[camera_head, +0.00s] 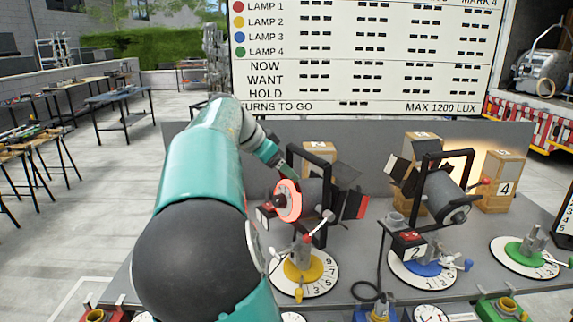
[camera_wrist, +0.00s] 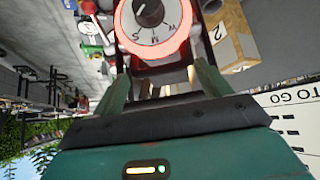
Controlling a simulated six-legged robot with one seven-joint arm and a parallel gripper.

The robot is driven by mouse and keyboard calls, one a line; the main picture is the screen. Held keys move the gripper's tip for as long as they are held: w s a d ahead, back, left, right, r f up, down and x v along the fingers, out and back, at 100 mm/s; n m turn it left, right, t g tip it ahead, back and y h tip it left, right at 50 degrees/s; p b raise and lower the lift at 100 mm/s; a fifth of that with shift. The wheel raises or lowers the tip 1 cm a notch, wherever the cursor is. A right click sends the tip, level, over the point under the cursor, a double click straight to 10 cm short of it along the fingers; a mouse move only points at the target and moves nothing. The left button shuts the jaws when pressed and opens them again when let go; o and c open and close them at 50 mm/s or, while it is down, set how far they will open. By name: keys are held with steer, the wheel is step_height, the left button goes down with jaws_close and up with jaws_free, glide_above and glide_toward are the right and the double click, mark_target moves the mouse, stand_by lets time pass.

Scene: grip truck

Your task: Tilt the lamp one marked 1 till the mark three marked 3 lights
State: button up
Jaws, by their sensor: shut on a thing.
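Lamp one (camera_head: 312,192) is the dark lamp with a glowing red ring at its back and black and red flaps, on the left of the bench. Its number is not readable. In the wrist view its back dial (camera_wrist: 150,18) sits inside the red ring, just beyond my fingers. My gripper (camera_head: 284,168) is at the lamp's upper back; in the wrist view its fingers (camera_wrist: 163,78) are spread around a dark part of the lamp's frame. Wooden mark boxes stand behind: one reads 4 (camera_head: 505,188). Another box (camera_head: 424,143), behind the right lamp, has no readable number here.
The right lamp (camera_head: 443,195), with a 2 plate, stands beside lamp one. Numbered dials with yellow (camera_head: 304,270), blue and green centres lie on the grey bench. A cable loops near the front. My arm hides the bench's left part.

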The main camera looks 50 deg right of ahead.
mark_target(286, 187)
steer(key=shift+w+a+f+g+h, duration=0.2)
steer(key=shift+a+f+g+h, duration=0.15)
steer(key=shift+a+h, duration=0.2)
steer(key=shift+w+a+f, duration=0.25)
steer(key=shift+a+f, duration=0.35)
steer(key=shift+f, duration=0.1)
steer(key=o, duration=1.4)
steer(key=shift+r, duration=0.1)
steer(key=v, duration=1.3)
steer(key=shift+a+r, duration=0.2)
steer(key=shift+r, duration=0.15)
